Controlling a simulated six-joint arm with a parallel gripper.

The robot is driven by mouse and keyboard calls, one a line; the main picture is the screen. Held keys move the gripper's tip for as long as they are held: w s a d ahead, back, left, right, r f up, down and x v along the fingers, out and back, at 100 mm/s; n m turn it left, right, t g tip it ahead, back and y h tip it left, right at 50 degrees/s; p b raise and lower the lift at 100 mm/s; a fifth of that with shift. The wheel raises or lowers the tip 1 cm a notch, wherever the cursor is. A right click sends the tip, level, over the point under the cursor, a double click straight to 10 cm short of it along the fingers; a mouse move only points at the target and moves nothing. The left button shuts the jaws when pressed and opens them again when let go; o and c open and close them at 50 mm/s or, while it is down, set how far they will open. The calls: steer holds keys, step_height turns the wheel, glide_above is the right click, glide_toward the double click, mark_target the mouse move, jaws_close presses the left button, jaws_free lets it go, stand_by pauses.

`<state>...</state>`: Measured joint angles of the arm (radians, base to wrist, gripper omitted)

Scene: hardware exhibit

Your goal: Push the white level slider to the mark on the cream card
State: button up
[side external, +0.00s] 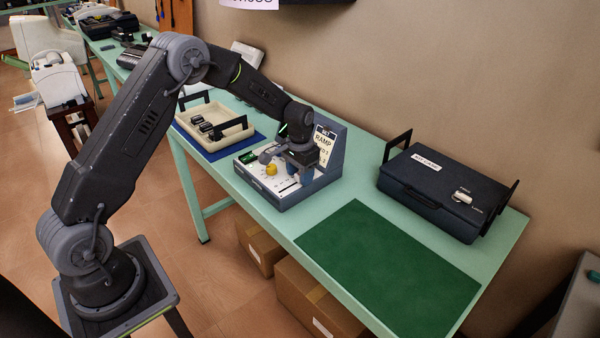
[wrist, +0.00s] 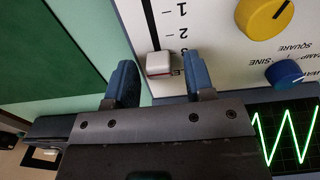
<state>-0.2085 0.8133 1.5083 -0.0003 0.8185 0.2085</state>
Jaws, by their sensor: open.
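The white level slider (wrist: 159,63) sits on the instrument's white panel, at the lower end of its dark slot in the wrist view, near the 3 of a printed scale. My gripper (wrist: 158,68) is open, with a blue finger to each side of the slider and small gaps between. Its height over the panel is unclear. In the side view my gripper (side external: 304,180) is low over the right part of the panel and hides the slider. The cream card (side external: 323,146) leans on the instrument's upright back; it reads RAMP, with smaller lines too small to read surely.
The instrument (side external: 283,200) also carries a yellow knob (wrist: 263,15), a blue knob (wrist: 284,73) and a screen with a green trace (wrist: 285,135). A cream tray (side external: 190,122) stands left, a dark case (side external: 440,190) right. A green mat (side external: 390,265) lies bare in front.

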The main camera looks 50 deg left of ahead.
step_height(320, 180, up, 14)
steer(key=shift+f, duration=0.15)
stand_by(0.3)
steer(key=s+d+r+t, duration=0.3)
steer(key=s+d+r, duration=0.3)
steer(key=s+r, duration=0.6)
steer(key=s+d+t, duration=0.1)
steer(key=s+d, duration=0.1)
steer(key=s, duration=0.7)
steer(key=s+d+f+t, duration=0.1)
steer(key=s+d, duration=0.1)
steer(key=s, duration=0.7)
steer(key=shift+d+f+t, duration=0.25)
steer(key=shift+d+t, duration=0.05)
stand_by(0.9)
